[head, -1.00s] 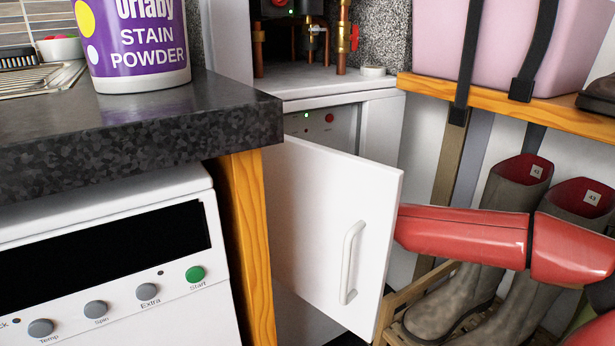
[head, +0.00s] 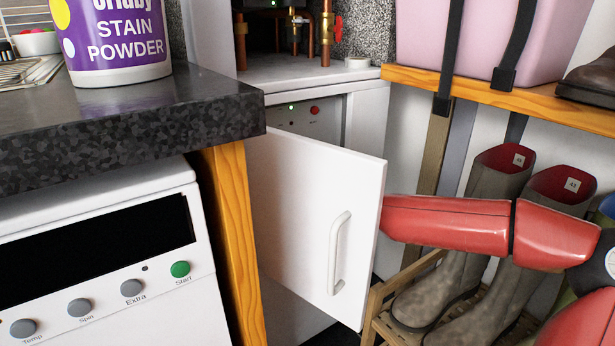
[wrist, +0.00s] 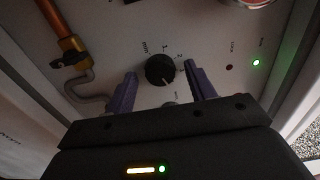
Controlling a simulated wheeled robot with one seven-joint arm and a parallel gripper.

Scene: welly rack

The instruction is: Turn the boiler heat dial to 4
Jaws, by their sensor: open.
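The boiler heat dial (wrist: 160,70) is a round black knob on the pale boiler panel (wrist: 110,35) in the wrist view. Small marks, one reading "min", stand around it; I cannot read its setting surely. My gripper (wrist: 159,80) is open, its two purple fingers on either side of the dial. I cannot tell whether they touch it. In the head view the boiler's panel (head: 300,119), with a green and a red light, shows above the open white door (head: 312,215). The door hides my gripper and the dial there.
A copper pipe with a dark valve (wrist: 70,58) is left of the dial in the wrist view. The dark worktop (head: 130,115) and washing machine (head: 100,260) are left of the cupboard. Wellies (head: 470,230) on a wooden rack (head: 375,310) and a shelf (head: 520,100) are at right.

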